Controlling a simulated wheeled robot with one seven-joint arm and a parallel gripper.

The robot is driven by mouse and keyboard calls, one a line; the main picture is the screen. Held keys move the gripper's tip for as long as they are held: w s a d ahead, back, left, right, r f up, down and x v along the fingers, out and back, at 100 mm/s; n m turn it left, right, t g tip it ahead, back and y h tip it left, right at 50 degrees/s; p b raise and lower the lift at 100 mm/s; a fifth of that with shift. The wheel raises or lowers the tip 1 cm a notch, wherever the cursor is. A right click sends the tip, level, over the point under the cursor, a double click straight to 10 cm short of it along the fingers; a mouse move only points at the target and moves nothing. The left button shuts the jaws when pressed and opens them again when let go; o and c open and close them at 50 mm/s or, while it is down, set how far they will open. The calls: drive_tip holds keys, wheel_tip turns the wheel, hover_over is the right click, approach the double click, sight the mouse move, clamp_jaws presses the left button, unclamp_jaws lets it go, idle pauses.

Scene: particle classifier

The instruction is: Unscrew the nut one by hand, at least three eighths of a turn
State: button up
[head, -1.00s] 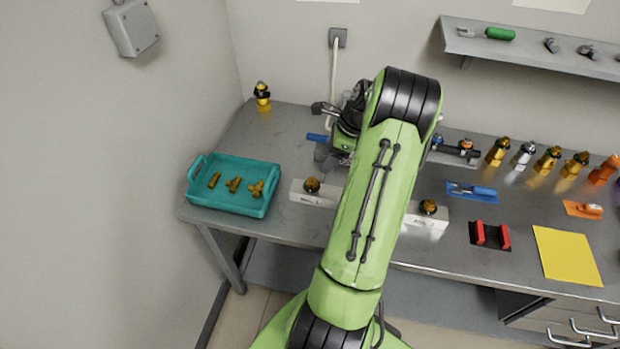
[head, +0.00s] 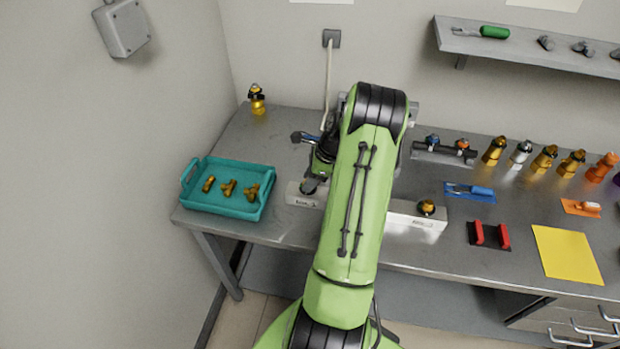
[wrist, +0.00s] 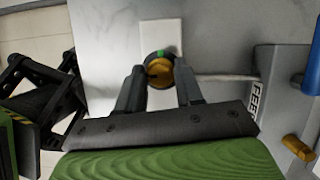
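A brass nut (wrist: 159,70) with a dark rim and a green mark shows in the wrist view, on a white block (wrist: 158,36). In the head view the left white block (head: 302,196) lies under my gripper, and my arm hides part of it. My gripper (wrist: 159,76) points down over the nut, with one finger on each side of it. The fingers look apart from the nut, with narrow gaps; contact is not clear. In the head view my gripper (head: 312,186) is small and dark at the block.
A teal tray (head: 184,181) with brass fittings stands to the left. A second white block (head: 402,222) carries another brass fitting (head: 426,207) right of my arm. A dark rack (head: 443,153) and several bottle-like fittings stand farther right. A blue-handled tool (head: 470,191) lies nearby.

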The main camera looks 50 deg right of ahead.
drive_tip(key=c, duration=0.3)
drive_tip(key=shift+r, duration=0.1)
